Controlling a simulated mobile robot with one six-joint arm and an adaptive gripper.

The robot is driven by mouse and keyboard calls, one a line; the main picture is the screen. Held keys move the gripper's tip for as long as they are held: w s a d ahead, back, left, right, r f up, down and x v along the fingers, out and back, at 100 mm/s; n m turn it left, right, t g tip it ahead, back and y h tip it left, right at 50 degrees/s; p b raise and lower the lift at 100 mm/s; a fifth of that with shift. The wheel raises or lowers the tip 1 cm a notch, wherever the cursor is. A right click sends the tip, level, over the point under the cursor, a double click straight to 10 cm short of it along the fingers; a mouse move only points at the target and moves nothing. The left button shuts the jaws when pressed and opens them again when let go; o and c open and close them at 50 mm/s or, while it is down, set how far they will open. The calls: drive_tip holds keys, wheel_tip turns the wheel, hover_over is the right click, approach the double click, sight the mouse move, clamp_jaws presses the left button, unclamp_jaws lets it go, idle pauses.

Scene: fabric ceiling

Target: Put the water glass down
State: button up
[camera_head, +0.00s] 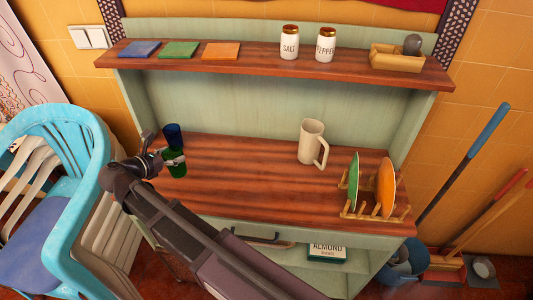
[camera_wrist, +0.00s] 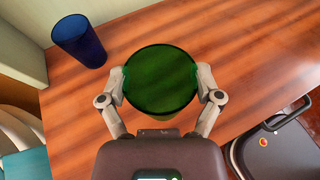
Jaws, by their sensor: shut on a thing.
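A green glass (camera_head: 176,163) is at the left end of the wooden counter (camera_head: 240,170). My gripper (camera_head: 173,160) is shut on it, with one finger on each side. In the wrist view, the round green glass (camera_wrist: 160,80) fills the space between the fingertips of my gripper (camera_wrist: 160,84). Whether its base touches the counter cannot be told. A blue glass (camera_head: 172,134) stands upright just behind the green one, apart from it. The blue glass (camera_wrist: 79,41) is at the upper left in the wrist view.
A cream pitcher (camera_head: 311,141) stands mid-right on the counter, near a rack (camera_head: 361,208) with a green and an orange plate. The counter between glasses and pitcher is clear. A light blue chair (camera_head: 62,120) stands to the left. A shelf (camera_head: 270,66) runs above.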

drive_tip(key=d, duration=0.9)
drive_tip(key=shift+w+d+r, duration=0.15)
drive_tip(key=shift+d, duration=0.2)
drive_tip(key=w+a+f+b, duration=0.1)
drive_tip(key=w+a, duration=0.3)
drive_tip(key=w, duration=1)
drive_tip(key=shift+a+f, duration=0.2)
drive_tip(key=shift+w, duration=0.1)
drive_tip(key=shift+w+a+f+b, duration=0.1)
drive_tip(key=shift+w+f+b, duration=0.2)
drive_tip(key=shift+f+b, duration=0.65)
drive_tip(key=shift+w+a+f+b, duration=0.1)
drive_tip(key=shift+w+f+b, duration=0.15)
drive_tip(key=shift+f+b, duration=0.7)
drive_tip(key=shift+f, duration=0.1)
